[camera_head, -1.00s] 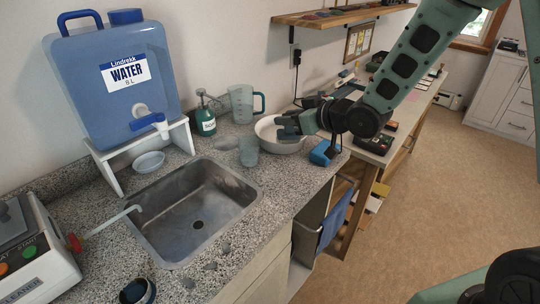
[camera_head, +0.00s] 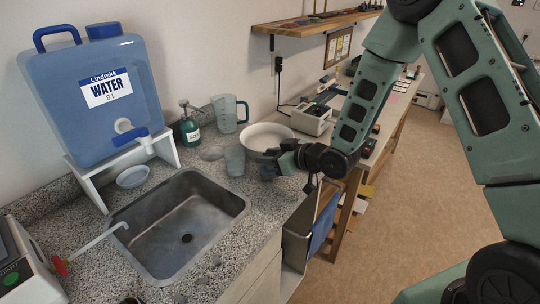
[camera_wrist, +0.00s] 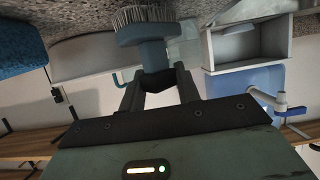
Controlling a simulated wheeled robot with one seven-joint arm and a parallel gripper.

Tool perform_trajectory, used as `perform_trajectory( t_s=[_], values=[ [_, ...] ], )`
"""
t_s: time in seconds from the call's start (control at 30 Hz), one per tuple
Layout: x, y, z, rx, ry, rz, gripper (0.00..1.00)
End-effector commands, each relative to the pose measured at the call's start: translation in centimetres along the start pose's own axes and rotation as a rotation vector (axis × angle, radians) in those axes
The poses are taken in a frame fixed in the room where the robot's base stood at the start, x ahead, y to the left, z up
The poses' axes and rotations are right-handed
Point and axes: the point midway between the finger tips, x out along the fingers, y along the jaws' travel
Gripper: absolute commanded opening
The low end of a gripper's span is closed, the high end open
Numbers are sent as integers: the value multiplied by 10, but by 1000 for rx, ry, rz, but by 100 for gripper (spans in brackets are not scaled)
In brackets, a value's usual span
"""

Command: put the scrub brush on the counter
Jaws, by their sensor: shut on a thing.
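The scrub brush (camera_wrist: 150,32) has a grey-blue head and handle with pale bristles. In the wrist view my gripper (camera_wrist: 156,78) is shut on its handle, and the bristles point toward the speckled counter (camera_wrist: 85,18), which appears upside down at the top. Whether the bristles touch the counter I cannot tell. In the head view my gripper (camera_head: 284,162) is low over the right part of the counter (camera_head: 262,192), in front of the white bowl (camera_head: 262,130). The brush is small and dark there, mostly merged with the gripper.
The sink (camera_head: 185,225) lies left of my gripper. A clear cup (camera_head: 235,160), a jug (camera_head: 225,113) and a green soap bottle (camera_head: 190,130) stand behind it. The water container (camera_head: 90,100) is at the left. A blue rough-surfaced thing (camera_wrist: 18,45) is close by in the wrist view.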

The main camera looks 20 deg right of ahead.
Motion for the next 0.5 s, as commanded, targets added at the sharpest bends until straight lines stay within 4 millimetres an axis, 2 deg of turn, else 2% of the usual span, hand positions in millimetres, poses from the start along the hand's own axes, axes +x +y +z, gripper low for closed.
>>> perform_trajectory(
  t_s=[0.23, 0.27, 0.3, 0.33, 0.5],
  values=[
    [2, 0, 4, 0, 0, 0, 9],
    [1, 0, 3, 1, 0, 0, 38],
    [1, 0, 2, 1, 0, 0, 49],
    [1, 0, 2, 1, 0, 0, 54],
    [1, 0, 2, 1, 0, 0, 54]
  ],
)
